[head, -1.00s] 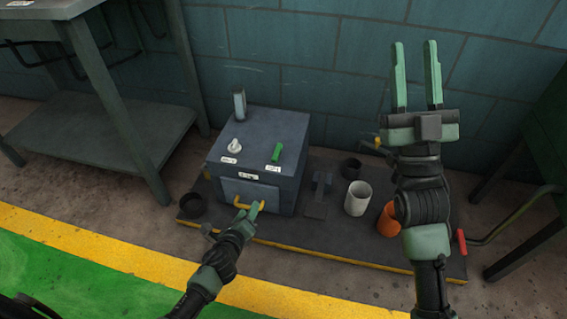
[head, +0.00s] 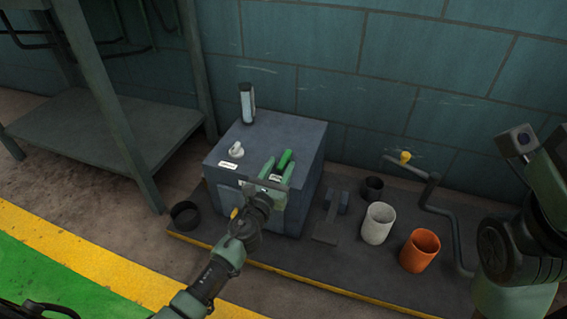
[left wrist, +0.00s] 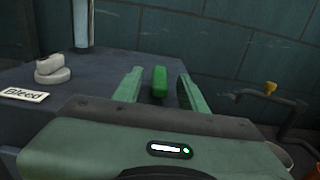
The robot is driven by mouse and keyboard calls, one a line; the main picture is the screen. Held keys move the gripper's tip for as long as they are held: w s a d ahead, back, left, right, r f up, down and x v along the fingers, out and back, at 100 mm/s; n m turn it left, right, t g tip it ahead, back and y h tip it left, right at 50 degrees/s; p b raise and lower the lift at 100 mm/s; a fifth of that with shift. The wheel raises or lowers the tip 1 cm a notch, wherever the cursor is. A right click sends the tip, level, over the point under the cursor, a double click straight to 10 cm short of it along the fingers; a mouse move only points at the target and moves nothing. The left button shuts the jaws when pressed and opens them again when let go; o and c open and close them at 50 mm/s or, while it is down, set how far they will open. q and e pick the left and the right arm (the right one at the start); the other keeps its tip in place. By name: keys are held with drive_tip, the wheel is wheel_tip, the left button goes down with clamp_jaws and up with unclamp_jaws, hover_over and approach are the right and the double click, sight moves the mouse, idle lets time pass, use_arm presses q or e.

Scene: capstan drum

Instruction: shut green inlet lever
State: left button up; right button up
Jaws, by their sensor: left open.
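The green inlet lever (head: 285,161) stands on top of a dark blue-grey box (head: 303,207), near its right side. In the left wrist view the lever (left wrist: 159,81) shows between the fingers. My left gripper (head: 271,170) is open, just in front of the lever in the head view. Its two green fingers also show in the left wrist view (left wrist: 156,88), one on each side of the lever, with a gap on both sides. I cannot tell whether the fingertips reach past the lever. The lever's foot is hidden. My right arm shows at the right edge, its fingers out of view.
A white knob (head: 236,150) with a "Bleed" label and a clear upright tube (head: 247,103) stand on the box. White (head: 377,224) and orange (head: 420,250) cups and a bent crank with a yellow knob (head: 405,157) stand to the right. A grey bench (head: 100,131) is left.

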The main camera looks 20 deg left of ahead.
use_arm(q)
drive_tip(key=shift+w, duration=1.4)
clamp_jaws()
idle(0.4)
